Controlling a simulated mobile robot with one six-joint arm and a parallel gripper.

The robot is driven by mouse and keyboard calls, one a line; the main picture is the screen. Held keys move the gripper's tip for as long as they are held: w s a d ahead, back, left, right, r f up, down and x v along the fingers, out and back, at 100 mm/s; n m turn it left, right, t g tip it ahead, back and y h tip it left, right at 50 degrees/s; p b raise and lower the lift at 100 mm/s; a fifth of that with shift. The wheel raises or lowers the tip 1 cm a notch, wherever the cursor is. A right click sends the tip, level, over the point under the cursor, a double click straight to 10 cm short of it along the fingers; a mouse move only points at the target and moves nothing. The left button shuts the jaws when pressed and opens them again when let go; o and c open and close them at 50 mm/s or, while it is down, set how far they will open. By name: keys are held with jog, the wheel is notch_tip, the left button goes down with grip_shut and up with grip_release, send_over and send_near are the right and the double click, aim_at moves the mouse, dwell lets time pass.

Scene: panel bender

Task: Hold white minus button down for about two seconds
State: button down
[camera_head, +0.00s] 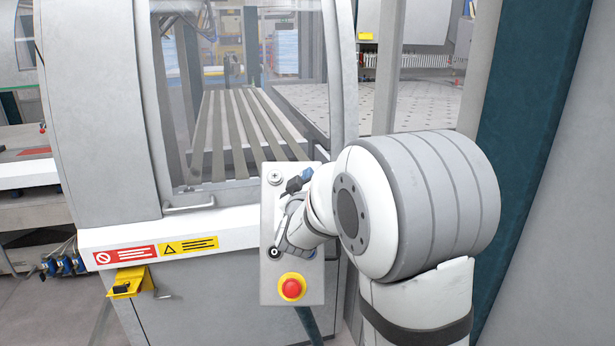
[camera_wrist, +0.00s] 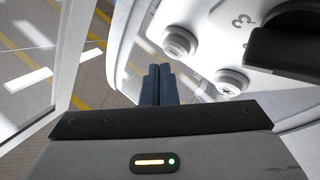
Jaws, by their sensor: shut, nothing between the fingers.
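My gripper (camera_head: 299,181) is in front of the upper part of a pale control box (camera_head: 267,215). In the wrist view its dark blue fingers (camera_wrist: 158,70) are together, with nothing between them. Two pale round buttons show on the panel there, one at the upper middle (camera_wrist: 179,42) and one to the right of the fingers (camera_wrist: 232,80). The fingertips appear apart from both. In the head view a pale round button (camera_head: 275,177) is at the box's top left. My gripper and wrist hide much of the box's middle.
A red stop button on yellow (camera_head: 291,287) is low on the box, with a black round control (camera_head: 274,252) above it. In the wrist view a large black knob (camera_wrist: 290,45) is at the right. A windowed machine door (camera_head: 245,90) stands behind.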

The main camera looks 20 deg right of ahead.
jog(key=s+r, duration=0.1)
jog(key=s, duration=0.1)
jog(key=s+a+r+p, duration=0.1)
jog(key=s+r, duration=0.1)
dwell(0.3)
jog(key=s+a+f+g+y, duration=0.3)
jog(key=s+f+g+y, duration=0.1)
jog(key=s, duration=0.2)
jog(key=s+a+f+g+y, duration=0.3)
jog(key=s+f+g, duration=0.15)
jog(key=s, duration=0.25)
jog(key=s+d+f+m+g, duration=0.1)
jog(key=s+f+g, duration=0.2)
jog(key=s, duration=0.6)
jog(key=s+d+f+m+g, duration=0.1)
jog(key=s+f+m+g, duration=0.1)
jog(key=s, duration=0.7)
jog(key=shift+s+d+f+g, duration=0.25)
jog(key=shift+f+g, duration=0.2)
jog(key=shift+g, duration=0.5)
jog(key=c, duration=2.1)
grip_release()
jog(key=shift+w, duration=0.1)
